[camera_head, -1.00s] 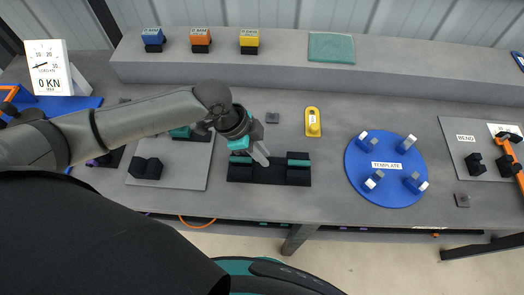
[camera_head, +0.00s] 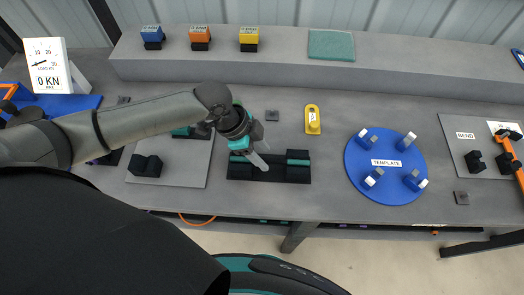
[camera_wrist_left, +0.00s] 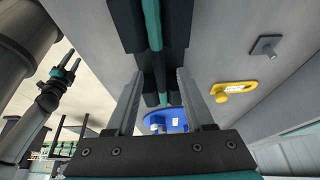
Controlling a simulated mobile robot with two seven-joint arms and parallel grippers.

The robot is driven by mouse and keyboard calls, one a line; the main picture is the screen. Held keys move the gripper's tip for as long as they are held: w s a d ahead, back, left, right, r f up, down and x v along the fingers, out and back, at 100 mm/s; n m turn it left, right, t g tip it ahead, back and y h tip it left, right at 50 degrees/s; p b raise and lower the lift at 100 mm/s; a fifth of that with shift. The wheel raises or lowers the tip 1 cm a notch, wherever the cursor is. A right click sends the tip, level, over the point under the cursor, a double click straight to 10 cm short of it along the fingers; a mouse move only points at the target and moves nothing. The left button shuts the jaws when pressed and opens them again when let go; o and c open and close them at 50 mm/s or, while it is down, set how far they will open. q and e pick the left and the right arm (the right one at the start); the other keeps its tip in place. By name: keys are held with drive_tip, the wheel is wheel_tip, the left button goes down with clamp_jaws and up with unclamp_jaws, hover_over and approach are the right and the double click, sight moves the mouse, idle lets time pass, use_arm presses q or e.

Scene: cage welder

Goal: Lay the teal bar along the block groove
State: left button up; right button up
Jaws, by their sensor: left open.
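The black block (camera_head: 297,178) lies on the table with a raised part at each end. The teal bar (camera_head: 298,162) shows as teal strips along both raised parts. In the left wrist view the teal bar (camera_wrist_left: 152,22) runs in the block's groove, and its middle is too dark to make out. My left gripper (camera_head: 263,158) is over the middle of the block. In the left wrist view its two fingers (camera_wrist_left: 160,72) are apart, one on each side of the bar's line, apparently holding nothing. My right gripper (camera_wrist_left: 66,68) shows away to the left there, fingers apart and empty.
A yellow tagged piece (camera_head: 313,120) and a small grey square (camera_head: 272,116) lie behind the block. The blue template disc (camera_head: 386,190) with upright pegs stands to the right. A grey plate (camera_head: 190,177) with black blocks is to the left, under my arm.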

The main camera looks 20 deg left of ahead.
use_arm(q)
drive_tip(key=p+v, duration=0.2)
drive_tip(key=v, duration=1.3)
drive_tip(key=shift+a+r, duration=0.1)
